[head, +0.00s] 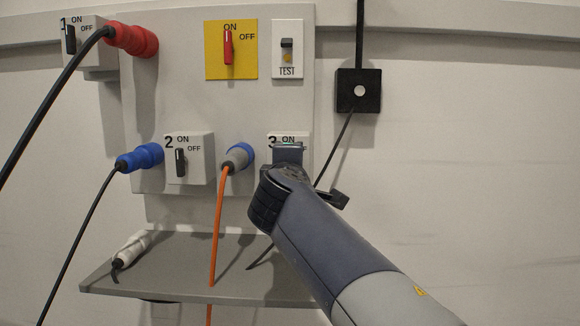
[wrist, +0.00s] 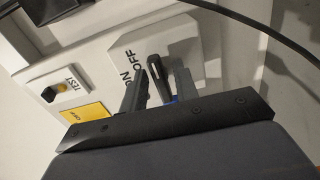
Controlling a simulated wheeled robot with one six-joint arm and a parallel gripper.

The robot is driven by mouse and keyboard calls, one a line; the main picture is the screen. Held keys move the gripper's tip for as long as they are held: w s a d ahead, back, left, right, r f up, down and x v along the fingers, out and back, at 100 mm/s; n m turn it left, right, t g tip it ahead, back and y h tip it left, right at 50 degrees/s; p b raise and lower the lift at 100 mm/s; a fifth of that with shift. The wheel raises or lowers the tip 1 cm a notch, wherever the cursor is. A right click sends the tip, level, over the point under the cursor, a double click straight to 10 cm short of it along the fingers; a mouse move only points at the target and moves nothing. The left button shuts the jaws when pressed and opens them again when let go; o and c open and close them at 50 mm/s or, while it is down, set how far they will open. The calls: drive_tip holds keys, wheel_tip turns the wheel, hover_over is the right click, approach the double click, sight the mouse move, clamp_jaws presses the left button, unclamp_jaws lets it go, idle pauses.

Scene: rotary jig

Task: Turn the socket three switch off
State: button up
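The socket three switch is a light box marked 3 with ON and OFF (head: 292,139), low on the right of the panel. In the head view my gripper (head: 288,155) is in front of it and hides its knob. In the wrist view the box (wrist: 185,42) shows its ON and OFF lettering, and its black knob (wrist: 157,76) stands between my two grey fingers (wrist: 158,90). The fingers are apart, one on each side of the knob. I cannot tell whether either touches it, or exactly which mark the knob points to.
A blue plug with an orange cable (head: 238,158) sits just left. Switch 2 (head: 196,165) and switch 1 (head: 84,45) are further left. The yellow main switch (head: 240,62) and TEST unit (head: 288,40) are above. A black box (head: 358,91) hangs right; a grey shelf (head: 180,270) projects below.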

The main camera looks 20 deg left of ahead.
drive_tip(key=shift+o, duration=0.4)
drive_tip(key=shift+s, duration=0.1)
drive_tip(key=v, duration=1)
drive_tip(key=shift+s+b, duration=0.25)
drive_tip(key=shift+b, duration=0.2)
drive_tip(key=shift+w+d, duration=0.1)
drive_tip(key=p+x, duration=0.1)
drive_tip(key=x, duration=0.9)
drive_tip(key=shift+w, duration=0.25)
